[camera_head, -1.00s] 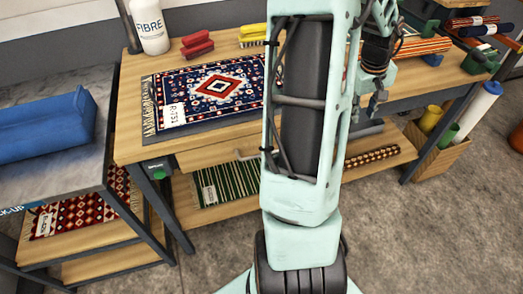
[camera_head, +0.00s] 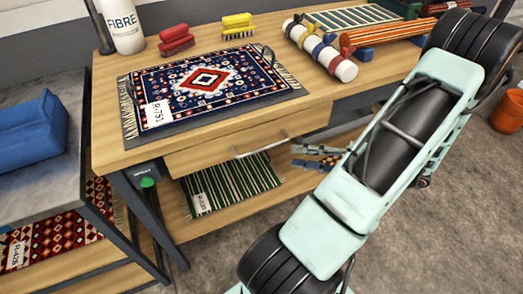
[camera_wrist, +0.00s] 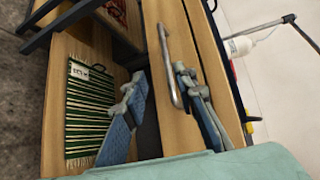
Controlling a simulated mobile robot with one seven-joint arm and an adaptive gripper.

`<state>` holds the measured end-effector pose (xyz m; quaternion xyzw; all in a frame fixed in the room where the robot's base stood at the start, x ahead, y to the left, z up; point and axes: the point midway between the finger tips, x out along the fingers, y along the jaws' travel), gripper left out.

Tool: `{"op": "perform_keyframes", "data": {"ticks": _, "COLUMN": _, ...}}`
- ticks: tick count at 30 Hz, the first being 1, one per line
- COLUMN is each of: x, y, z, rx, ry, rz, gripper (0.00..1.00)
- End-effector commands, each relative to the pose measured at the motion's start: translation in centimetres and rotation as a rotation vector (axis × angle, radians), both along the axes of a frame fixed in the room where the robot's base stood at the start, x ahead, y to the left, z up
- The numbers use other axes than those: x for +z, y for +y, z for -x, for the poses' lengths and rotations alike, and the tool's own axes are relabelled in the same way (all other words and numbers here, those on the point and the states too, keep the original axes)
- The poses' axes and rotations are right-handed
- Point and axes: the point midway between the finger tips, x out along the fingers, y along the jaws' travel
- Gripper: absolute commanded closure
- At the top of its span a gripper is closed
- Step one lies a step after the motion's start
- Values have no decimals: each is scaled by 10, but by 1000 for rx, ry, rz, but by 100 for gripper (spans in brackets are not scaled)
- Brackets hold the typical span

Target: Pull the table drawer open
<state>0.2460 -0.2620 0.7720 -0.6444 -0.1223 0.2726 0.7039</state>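The wooden table drawer (camera_head: 205,155) sits under the tabletop and looks shut. Its metal bar handle (camera_head: 258,148) runs along the front. My gripper (camera_head: 296,157) is beside the handle's right end in the head view, fingers pointing left. In the wrist view, my gripper (camera_wrist: 158,75) is open, with blue-padded fingers apart. The handle (camera_wrist: 167,62) shows between and ahead of the fingertips there, and the drawer front (camera_wrist: 180,125) is behind it. No grip on the handle shows. I cannot tell whether a finger touches it.
The tabletop (camera_head: 130,150) holds a patterned rug (camera_head: 240,92), brushes and a rolled bundle. A green striped rug (camera_head: 240,180) lies on the shelf below; it also shows in the wrist view (camera_wrist: 88,110). A side table with a blue bundle (camera_head: 30,128) stands left. Floor in front is clear.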

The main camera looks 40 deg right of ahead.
Motion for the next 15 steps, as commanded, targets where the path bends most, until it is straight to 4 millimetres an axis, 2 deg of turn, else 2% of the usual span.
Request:
{"op": "perform_keyframes", "data": {"ticks": 5, "x": 5, "y": 2, "z": -12, "rx": -25, "ry": -34, "rz": -24, "gripper": 74}}
{"op": "perform_keyframes", "data": {"ticks": 15, "x": -5, "y": 35, "z": -62, "rx": -20, "ry": -31, "rz": -23, "gripper": 74}}
